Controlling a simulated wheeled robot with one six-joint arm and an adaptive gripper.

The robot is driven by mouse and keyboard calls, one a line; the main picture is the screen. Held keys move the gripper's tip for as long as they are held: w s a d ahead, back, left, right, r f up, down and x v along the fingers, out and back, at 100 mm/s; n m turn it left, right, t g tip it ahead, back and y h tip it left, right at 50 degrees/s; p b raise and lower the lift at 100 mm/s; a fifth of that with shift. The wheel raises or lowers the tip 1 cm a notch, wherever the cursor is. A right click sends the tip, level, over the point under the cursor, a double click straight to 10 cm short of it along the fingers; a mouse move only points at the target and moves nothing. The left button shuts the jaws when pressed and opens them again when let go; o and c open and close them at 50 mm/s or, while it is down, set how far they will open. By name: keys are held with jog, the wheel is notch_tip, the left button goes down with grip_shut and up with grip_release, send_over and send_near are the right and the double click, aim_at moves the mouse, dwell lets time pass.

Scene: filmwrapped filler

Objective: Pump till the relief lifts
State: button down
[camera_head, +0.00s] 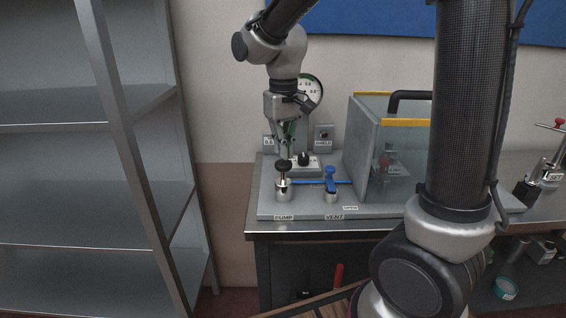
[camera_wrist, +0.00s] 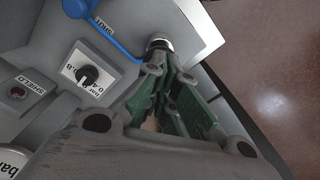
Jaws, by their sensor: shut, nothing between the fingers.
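The pump (camera_head: 283,189) is a short silver cylinder with a black knob, standing at the bench's left front above a PUMP label. My gripper (camera_head: 286,151) points down just above and behind the knob in the head view; contact cannot be told. Its green-padded fingers are shut and empty, and also show in the wrist view (camera_wrist: 170,82). There they partly hide a silver-collared fitting (camera_wrist: 160,43) joined to a blue hose. The round gauge (camera_head: 315,90) is partly hidden by my wrist; its needle is unreadable. No lifted relief can be made out.
A blue-handled vent valve (camera_head: 330,180) stands right of the pump. A black selector knob (camera_wrist: 87,75) and a SHIELD panel (camera_head: 323,137) sit behind. A clear-fronted box (camera_head: 362,150) stands right, with a red-topped fitting inside. Grey shelving (camera_head: 90,125) is at left.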

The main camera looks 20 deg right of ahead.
aim_at(283, 163)
dwell(0.4)
jog(key=shift+f, duration=2.4)
jog(key=shift+r, duration=2.4)
jog(key=shift+f, duration=0.1)
dwell(0.4)
dwell(1.2)
